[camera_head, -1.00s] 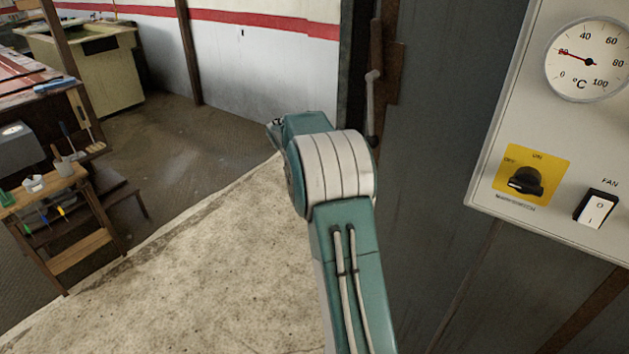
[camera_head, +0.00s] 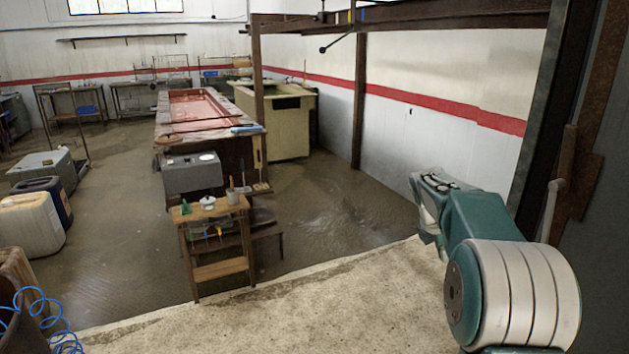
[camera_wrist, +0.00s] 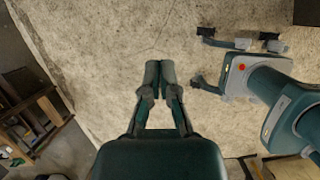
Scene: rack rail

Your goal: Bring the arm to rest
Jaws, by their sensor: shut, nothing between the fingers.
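My arm (camera_head: 505,285) shows at the right of the head view, teal with a white banded joint, reaching up and to the left. In the wrist view my gripper (camera_wrist: 161,72) is at the middle, its two fingers together with nothing between them. It is over the pale concrete floor (camera_wrist: 100,50) and touches nothing that I can see. In the head view the fingers are not clearly visible.
A wooden stand (camera_head: 215,240) with small tools is left of my arm. A long workbench (camera_head: 195,105) lies behind it. Plastic canisters (camera_head: 30,225) and a blue coiled hose (camera_head: 40,325) are at the left. A dark door frame (camera_head: 545,130) stands close on the right.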

